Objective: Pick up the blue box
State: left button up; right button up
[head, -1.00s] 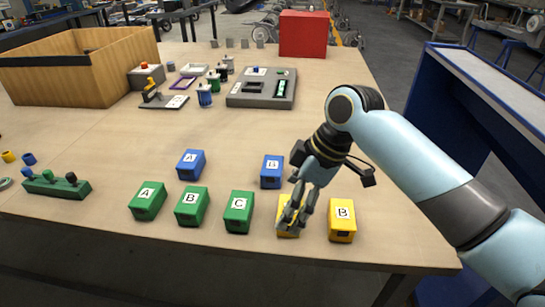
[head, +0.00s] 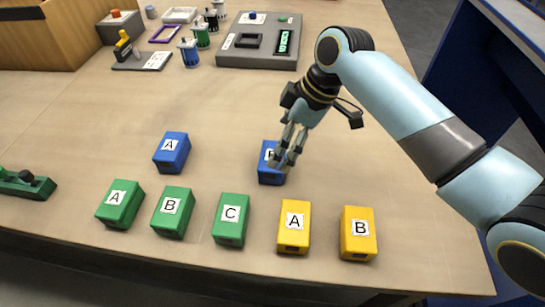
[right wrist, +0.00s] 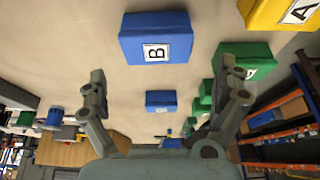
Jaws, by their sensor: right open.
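Two blue boxes stand on the table. The blue box labelled A (head: 171,153) is on the left, and the blue box labelled B (head: 267,176) is to its right, partly hidden by my fingers. My right gripper (head: 285,160) is open and empty over the right part of the B box; in the head view I cannot tell whether it touches. In the right wrist view the B box (right wrist: 156,45) lies beyond and between the spread fingers (right wrist: 165,76), apart from them. The other blue box (right wrist: 161,99) shows farther off. My left gripper is out of view.
A front row holds green boxes A (head: 120,205), B (head: 172,212) and C (head: 230,220), then yellow boxes A (head: 294,228) and B (head: 357,234). A grey panel (head: 259,45) and a wooden bin (head: 60,35) stand behind. The table between is clear.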

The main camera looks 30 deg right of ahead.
jog(key=shift+w+a+f, duration=0.15)
jog(key=shift+f, duration=0.4)
jog(key=shift+w+f, duration=0.1)
jog(key=shift+f, duration=0.15)
jog(key=x, duration=0.5)
jog(key=shift+f, duration=0.1)
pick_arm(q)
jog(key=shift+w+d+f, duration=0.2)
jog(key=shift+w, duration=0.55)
pick_arm(e)
jog(key=c, duration=1.5)
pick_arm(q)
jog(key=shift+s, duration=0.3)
pick_arm(e)
jog(key=shift+o, duration=0.2)
